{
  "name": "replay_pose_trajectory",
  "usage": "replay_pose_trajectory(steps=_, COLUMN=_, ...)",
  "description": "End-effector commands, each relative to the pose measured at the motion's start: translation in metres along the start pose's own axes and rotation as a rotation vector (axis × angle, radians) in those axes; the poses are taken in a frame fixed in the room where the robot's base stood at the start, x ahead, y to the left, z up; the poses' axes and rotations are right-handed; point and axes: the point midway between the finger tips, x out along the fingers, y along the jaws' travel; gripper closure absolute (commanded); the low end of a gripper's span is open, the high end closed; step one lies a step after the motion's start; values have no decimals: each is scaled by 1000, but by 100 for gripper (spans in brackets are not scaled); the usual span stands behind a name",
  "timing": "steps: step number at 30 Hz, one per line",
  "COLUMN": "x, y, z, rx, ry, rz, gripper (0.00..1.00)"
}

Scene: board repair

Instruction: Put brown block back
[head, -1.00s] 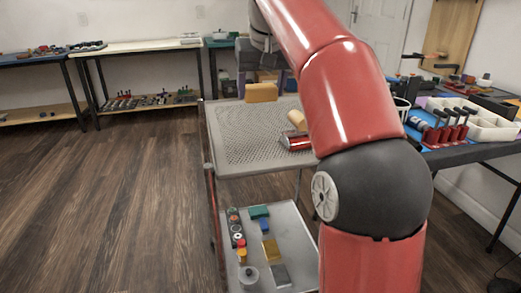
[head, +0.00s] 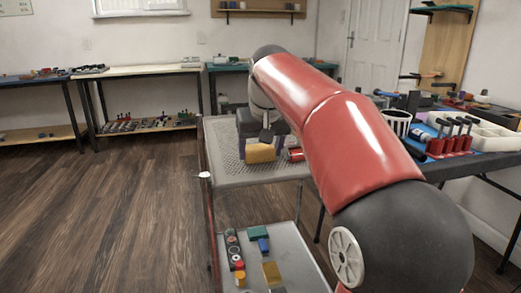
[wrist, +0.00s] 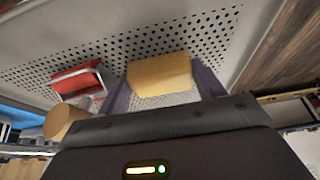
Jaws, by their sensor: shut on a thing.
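A yellowish-brown block (head: 261,153) is at the perforated top of the cart (head: 227,168). My gripper (head: 262,140) reaches it from above and behind. In the wrist view the same block (wrist: 160,73) sits between the two fingers (wrist: 162,88), which are shut on its sides. I cannot tell whether it rests on the surface or is slightly raised. Another ochre block (head: 271,273) lies on the cart's lower shelf (head: 288,243).
A red object (head: 295,155) lies close to the right of the block, with a tan cylinder (wrist: 62,122) near it in the wrist view. Several small parts stand on the lower shelf. A blue workbench (head: 480,162) with bins is at right. Floor at left is clear.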

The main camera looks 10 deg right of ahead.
Motion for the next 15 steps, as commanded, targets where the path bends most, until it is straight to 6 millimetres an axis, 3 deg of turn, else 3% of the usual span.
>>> replay_pose_trajectory(steps=3, x=2, y=0, z=1, rx=0, ry=0, rz=0, gripper=60)
replay_pose_trajectory(steps=4, x=2, y=0, z=1, rx=0, ry=-1, rz=0, gripper=31)
replay_pose_trajectory(steps=6, x=2, y=0, z=1, rx=0, ry=-1, rz=0, gripper=23)
replay_pose_trajectory(steps=15, x=-1, y=0, z=-1, rx=0, ry=0, rz=0, gripper=23)
